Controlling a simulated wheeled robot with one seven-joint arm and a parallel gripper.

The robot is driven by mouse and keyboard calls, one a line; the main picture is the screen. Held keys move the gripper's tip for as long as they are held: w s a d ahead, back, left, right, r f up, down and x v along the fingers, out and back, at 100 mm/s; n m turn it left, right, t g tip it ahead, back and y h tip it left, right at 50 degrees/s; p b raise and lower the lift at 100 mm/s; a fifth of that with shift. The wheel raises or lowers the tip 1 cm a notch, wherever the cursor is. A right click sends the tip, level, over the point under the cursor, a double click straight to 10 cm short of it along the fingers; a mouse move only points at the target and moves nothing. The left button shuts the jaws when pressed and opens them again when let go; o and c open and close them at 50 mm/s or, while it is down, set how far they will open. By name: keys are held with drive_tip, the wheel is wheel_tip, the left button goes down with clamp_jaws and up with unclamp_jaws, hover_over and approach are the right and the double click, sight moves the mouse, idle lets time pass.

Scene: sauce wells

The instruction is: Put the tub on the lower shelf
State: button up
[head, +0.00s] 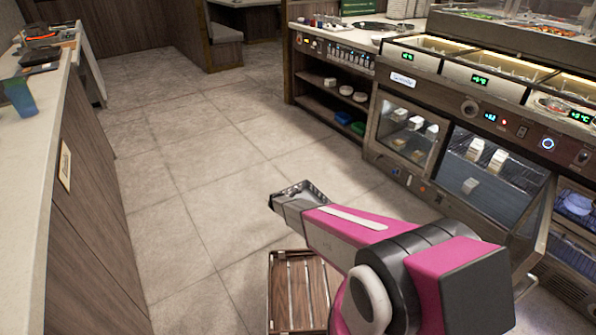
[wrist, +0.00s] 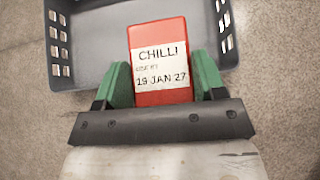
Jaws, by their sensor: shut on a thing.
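The tub (wrist: 160,100) is red with a white label reading "CHILLI" and "19 JAN 27". In the wrist view it sits between the green fingers of my gripper (wrist: 161,78), which is shut on it. In the head view my arm reaches out over the floor; its fingers and the tub cannot be made out there. The lower shelf (head: 314,104) is in the open wooden unit under the counter at the back right, well away from my gripper.
A grey slotted basket (wrist: 90,70) lies beyond the tub in the wrist view. A slatted wooden crate (head: 284,300) is on the floor below my arm. Bowls (head: 345,90) stand on the upper shelf. Glass-fronted cabinets (head: 405,130) line the right. The tiled floor ahead is clear.

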drive_tip(key=d+r+n+t+y, duration=0.1)
drive_tip(key=d+r+n, duration=0.15)
drive_tip(key=r, duration=2.05)
drive_tip(key=d+r+n+t+y, duration=0.1)
drive_tip(key=d+r, duration=0.2)
drive_tip(key=r, duration=1.9)
drive_tip(key=s+d+r+n+t+y, duration=0.1)
drive_tip(key=s+r, duration=0.5)
drive_tip(key=r, duration=0.5)
drive_tip(key=s+d+r+n+t+y, duration=0.1)
drive_tip(key=s+r, duration=0.5)
drive_tip(key=r, duration=0.6)
drive_tip(key=s+d+r+n+y, duration=0.2)
drive_tip(key=s+r, duration=0.3)
drive_tip(key=r, duration=0.6)
drive_tip(key=shift+s+d+r+n+t, duration=0.4)
drive_tip(key=shift+d+n, duration=0.15)
drive_tip(key=shift+d, duration=0.15)
